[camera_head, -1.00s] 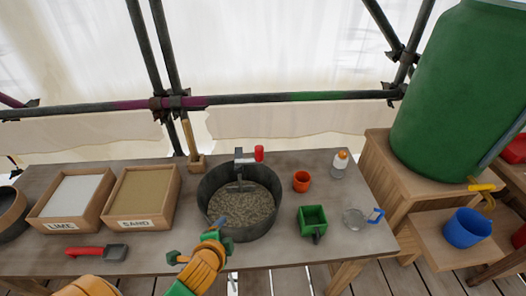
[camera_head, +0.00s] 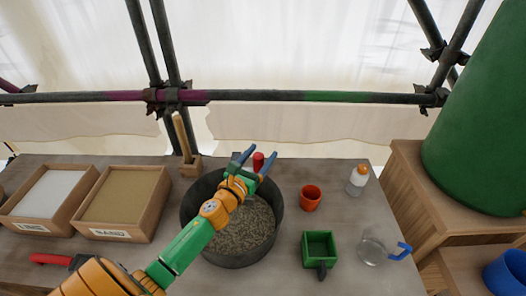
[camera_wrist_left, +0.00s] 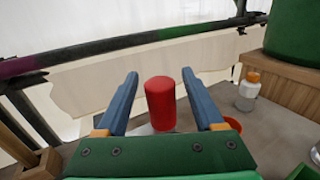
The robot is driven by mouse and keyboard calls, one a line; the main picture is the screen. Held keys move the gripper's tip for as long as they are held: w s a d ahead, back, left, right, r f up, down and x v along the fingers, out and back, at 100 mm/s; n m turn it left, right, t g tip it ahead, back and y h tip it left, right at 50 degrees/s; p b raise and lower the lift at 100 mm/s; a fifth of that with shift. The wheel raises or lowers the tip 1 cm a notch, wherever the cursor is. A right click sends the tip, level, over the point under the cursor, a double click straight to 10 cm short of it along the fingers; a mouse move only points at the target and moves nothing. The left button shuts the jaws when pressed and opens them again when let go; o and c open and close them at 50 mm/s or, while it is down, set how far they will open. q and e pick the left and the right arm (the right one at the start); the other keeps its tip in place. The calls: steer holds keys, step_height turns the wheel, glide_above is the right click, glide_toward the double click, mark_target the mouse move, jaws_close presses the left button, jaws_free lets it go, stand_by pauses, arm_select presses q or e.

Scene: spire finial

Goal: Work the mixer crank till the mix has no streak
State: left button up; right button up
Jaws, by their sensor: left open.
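The mixer pan (camera_head: 275,218) is a dark round tub on the table, holding a grey-brown speckled mix (camera_head: 245,232). My left arm hides part of the pan and most of the crank. The crank's red knob (camera_head: 258,161) stands at the pan's far rim. In the left wrist view the red knob (camera_wrist_left: 160,103) is upright between the two blue fingers, with a gap on each side. My left gripper (camera_head: 257,157) is open around the knob; it also shows in the left wrist view (camera_wrist_left: 163,82). My right gripper is in neither view.
Lime box (camera_head: 47,228) and sand box (camera_head: 92,216) stand at left, with a red-handled tool (camera_head: 50,259). An orange cup (camera_head: 310,198), a bottle (camera_head: 357,181), a green scoop (camera_head: 319,250) and a clear jug (camera_head: 373,252) stand at right. A green barrel (camera_head: 480,130) is beyond.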

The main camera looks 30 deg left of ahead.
arm_select(q)
steer(key=shift+w+f, duration=0.25)
steer(key=shift+w, duration=0.7)
steer(key=shift+s+r, duration=0.1)
steer(key=shift+s, duration=0.05)
steer(key=shift+c, duration=1)
jaws_close()
